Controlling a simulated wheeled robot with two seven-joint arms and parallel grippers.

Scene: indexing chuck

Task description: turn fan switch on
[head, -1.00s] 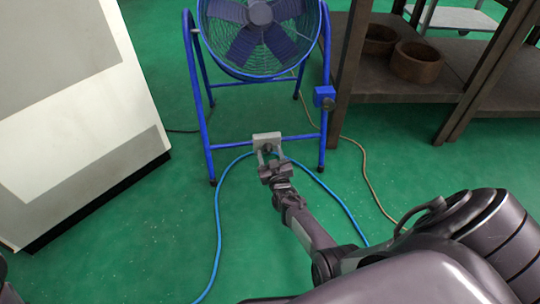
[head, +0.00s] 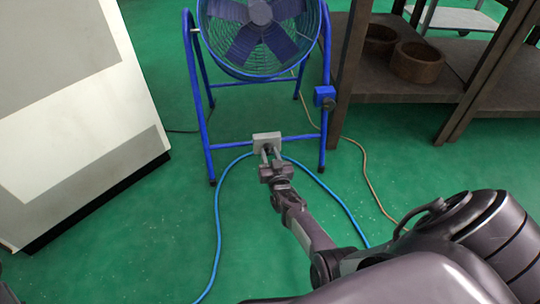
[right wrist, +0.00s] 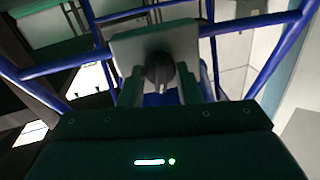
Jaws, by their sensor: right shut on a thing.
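The blue fan (head: 250,70) stands on the green floor on a blue tube frame. A grey switch box (head: 267,137) sits on the frame's lower crossbar. In the right wrist view the box (right wrist: 190,42) faces me, with a dark round knob (right wrist: 158,70) on its front. My right gripper (head: 270,156) is at the box front, its two fingers on either side of the knob and shut on it. The fingers hide part of the knob in the head view.
A blue cable (head: 218,225) curves over the floor around my right forearm. A brown cord (head: 366,172) runs to the right of the fan. A white cabinet (head: 75,90) stands at left; a dark shelf (head: 400,92) with wooden bowls stands at right.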

